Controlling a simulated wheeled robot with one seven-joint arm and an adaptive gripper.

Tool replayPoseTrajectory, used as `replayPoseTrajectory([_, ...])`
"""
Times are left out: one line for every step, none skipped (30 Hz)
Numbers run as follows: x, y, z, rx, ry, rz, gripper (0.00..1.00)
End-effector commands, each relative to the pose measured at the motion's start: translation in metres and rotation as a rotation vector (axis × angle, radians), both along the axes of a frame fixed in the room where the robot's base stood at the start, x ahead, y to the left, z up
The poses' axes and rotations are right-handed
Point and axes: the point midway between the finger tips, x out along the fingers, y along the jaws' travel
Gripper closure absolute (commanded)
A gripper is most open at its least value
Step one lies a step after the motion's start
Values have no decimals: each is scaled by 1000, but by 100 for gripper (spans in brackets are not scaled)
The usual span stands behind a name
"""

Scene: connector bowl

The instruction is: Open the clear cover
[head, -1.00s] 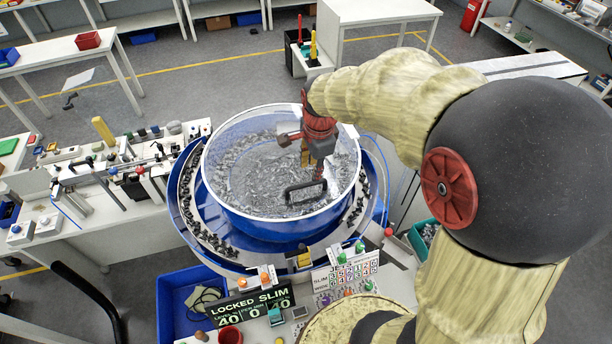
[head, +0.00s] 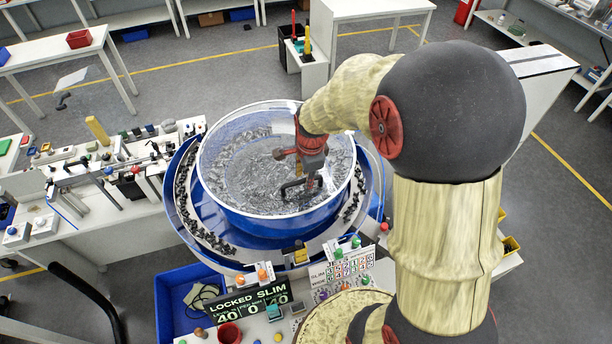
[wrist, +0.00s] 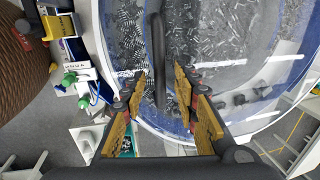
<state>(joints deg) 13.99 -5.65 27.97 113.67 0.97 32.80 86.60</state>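The clear cover (head: 238,160) lies over the round blue bowl (head: 262,226), with metal parts visible beneath it. Its black bar handle (head: 289,188) is partly hidden by my gripper (head: 312,168) in the head view. In the wrist view, the handle (wrist: 158,50) runs lengthwise between the two yellow fingers of my gripper (wrist: 160,82), with a gap on each side. The gripper is open. The frames do not clearly show whether the fingertips are down at the handle's height or still above it. The cover appears closed.
A blue outer track with dark connectors (head: 214,238) rings the bowl. A "LOCKED SLIM" display (head: 250,300) and a panel of coloured knobs (head: 342,270) stand in front. A cluttered bench (head: 100,185) is on the left. A blue bin (head: 178,305) sits front left.

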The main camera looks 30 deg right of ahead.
Motion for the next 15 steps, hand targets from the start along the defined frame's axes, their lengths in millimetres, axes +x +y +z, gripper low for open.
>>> replayPoseTrajectory([0,0,0,0,0,0,70])
replayPoseTrajectory([0,0,0,0,0,0,70])
replayPoseTrajectory([0,0,0,0,0,0,70])
replayPoseTrajectory([0,0,0,0,0,0,70])
replayPoseTrajectory([0,0,0,0,0,0,72])
replayPoseTrajectory([0,0,0,0,0,0,74])
replayPoseTrajectory([0,0,0,0,0,0,76])
replayPoseTrajectory([0,0,0,0,0,0,77])
replayPoseTrajectory([0,0,0,0,0,0,80])
replayPoseTrajectory([0,0,0,0,0,0,81])
replayPoseTrajectory([0,0,0,0,0,0,83])
replayPoseTrajectory([0,0,0,0,0,0,85])
replayPoseTrajectory([0,0,0,0,0,0,87])
replayPoseTrajectory([0,0,0,0,0,0,89])
replayPoseTrajectory([0,0,1,0,0,0,91])
